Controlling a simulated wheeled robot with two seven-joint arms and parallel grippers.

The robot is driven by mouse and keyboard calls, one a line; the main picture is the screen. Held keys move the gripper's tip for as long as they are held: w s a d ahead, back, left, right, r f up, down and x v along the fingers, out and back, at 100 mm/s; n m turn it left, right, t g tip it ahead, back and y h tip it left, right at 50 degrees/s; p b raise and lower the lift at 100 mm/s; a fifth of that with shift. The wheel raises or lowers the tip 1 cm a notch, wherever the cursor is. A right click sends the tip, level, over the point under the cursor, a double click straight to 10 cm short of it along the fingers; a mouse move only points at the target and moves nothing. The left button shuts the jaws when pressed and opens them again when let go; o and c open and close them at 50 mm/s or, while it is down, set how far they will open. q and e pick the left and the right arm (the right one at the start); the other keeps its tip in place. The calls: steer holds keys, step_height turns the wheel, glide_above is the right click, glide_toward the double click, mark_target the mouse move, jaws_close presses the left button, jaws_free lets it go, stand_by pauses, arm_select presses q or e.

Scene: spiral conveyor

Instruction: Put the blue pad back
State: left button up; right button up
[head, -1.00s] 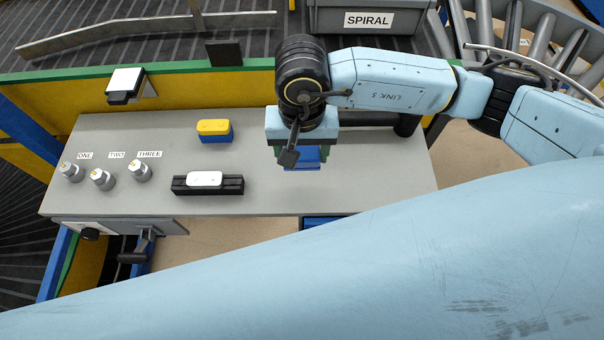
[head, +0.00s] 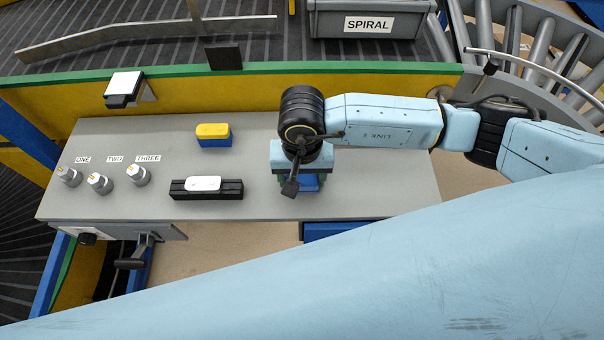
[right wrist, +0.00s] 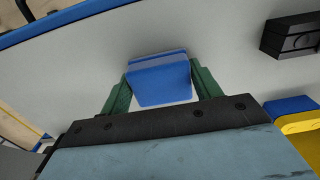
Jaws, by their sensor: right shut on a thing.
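My right gripper (head: 302,182) is over the right part of the grey panel, near its front edge. It is shut on the blue pad (head: 308,183), mostly hidden by the gripper in the head view. In the right wrist view the blue pad (right wrist: 160,84) sits between the two green fingers of my right gripper (right wrist: 162,88). I cannot tell whether the pad touches the panel. My left gripper is not in view.
The grey panel (head: 330,205) also carries a black holder (head: 228,190) with a white piece, a yellow-topped blue block (head: 213,135) and three knobs (head: 99,183). A yellow wall with a green top (head: 380,68) runs behind. My light blue arm fills the foreground.

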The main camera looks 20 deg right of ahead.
mark_target(301, 181)
steer(key=o, duration=1)
steer(key=shift+f, duration=0.1)
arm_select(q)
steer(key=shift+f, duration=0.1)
arm_select(e)
steer(key=shift+p, duration=0.4)
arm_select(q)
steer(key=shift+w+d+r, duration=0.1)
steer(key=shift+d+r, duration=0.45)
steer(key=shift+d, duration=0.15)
arm_select(e)
steer(key=r, duration=1.3)
steer(key=shift+s+a+r, duration=0.2)
steer(key=shift+s, duration=0.2)
